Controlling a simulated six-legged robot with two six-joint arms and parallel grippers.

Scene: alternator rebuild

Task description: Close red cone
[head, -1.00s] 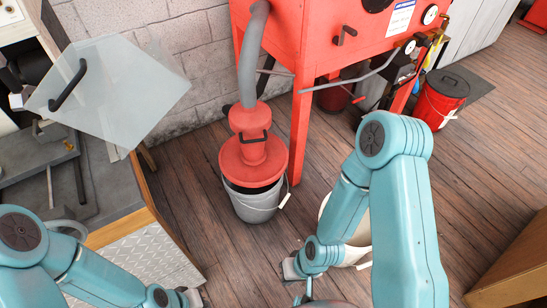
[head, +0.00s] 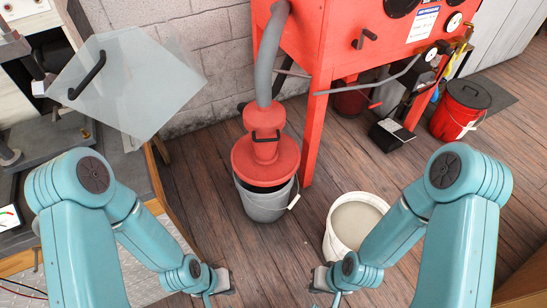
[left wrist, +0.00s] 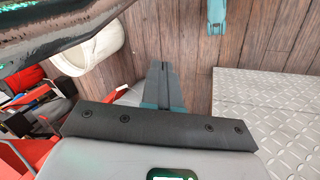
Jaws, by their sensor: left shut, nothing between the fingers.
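The red cone (head: 266,160), a red lid with a narrower neck and a dark handle, sits on a grey bucket (head: 262,206) at the centre of the head view. A dark gap shows between its rim and the bucket at the front. A grey hose runs into its top. My left gripper (head: 226,286) is below and left of the bucket, apart from it; in the left wrist view its fingers (left wrist: 164,86) are together and empty. My right gripper (head: 318,284) is below and right of the bucket, its fingers too small to read.
A white bucket (head: 356,224) stands right of the grey one and shows in the left wrist view (left wrist: 98,50). A red cabinet (head: 345,50) rises behind the cone. A clear panel with a black handle (head: 125,85) stands at left. A lidded red bucket (head: 461,108) is far right.

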